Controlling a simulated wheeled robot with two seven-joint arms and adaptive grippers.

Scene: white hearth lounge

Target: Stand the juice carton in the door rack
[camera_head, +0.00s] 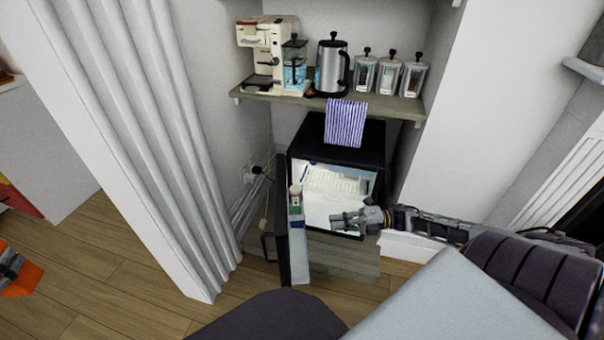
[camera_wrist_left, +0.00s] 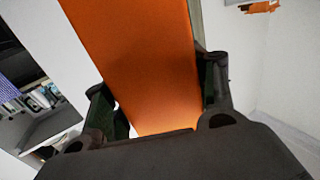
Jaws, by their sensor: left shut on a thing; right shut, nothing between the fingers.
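The orange juice carton (camera_head: 27,279) shows at the far left edge of the head view, partly cut off. My left gripper (camera_head: 8,264) is shut on it. In the left wrist view the carton (camera_wrist_left: 140,60) fills the space between the two dark fingers. A small black fridge (camera_head: 372,150) stands under the shelf with its door (camera_head: 283,225) swung open to the left. The door rack (camera_head: 298,238) is on the door's inner side, seen steeply from above; a small container (camera_head: 296,190) is at its far end. My right gripper (camera_head: 345,220) is shut and empty in front of the fridge opening.
The shelf (camera_head: 330,103) above holds a coffee machine (camera_head: 268,50), a kettle (camera_head: 332,65) and jars (camera_head: 388,75). A white fluted panel (camera_head: 130,130) stands between the carton and the fridge. Wooden floor (camera_head: 140,310) is clear at the front left.

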